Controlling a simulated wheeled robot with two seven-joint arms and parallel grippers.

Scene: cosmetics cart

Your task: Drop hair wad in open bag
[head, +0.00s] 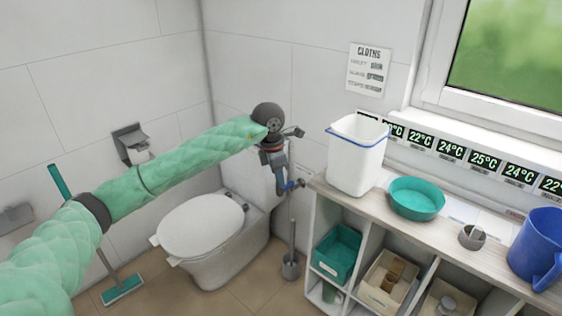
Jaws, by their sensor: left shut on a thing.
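My left arm, in a green sleeve, reaches across from the left. My left gripper (287,185) points down beside the toilet, left of the shelf's near corner. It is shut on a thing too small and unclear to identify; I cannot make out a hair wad. A white open-topped container (356,160) with a blue band below its rim stands on the shelf top, to the right of the gripper and apart from it. It may be the open bag or a lined bin; its inside is mostly hidden. My right gripper is not in view.
The shelf top (450,239) also holds a teal bowl (417,201), a small grey cup (472,238) and a blue jug (537,245). Bins fill the cubbies below.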

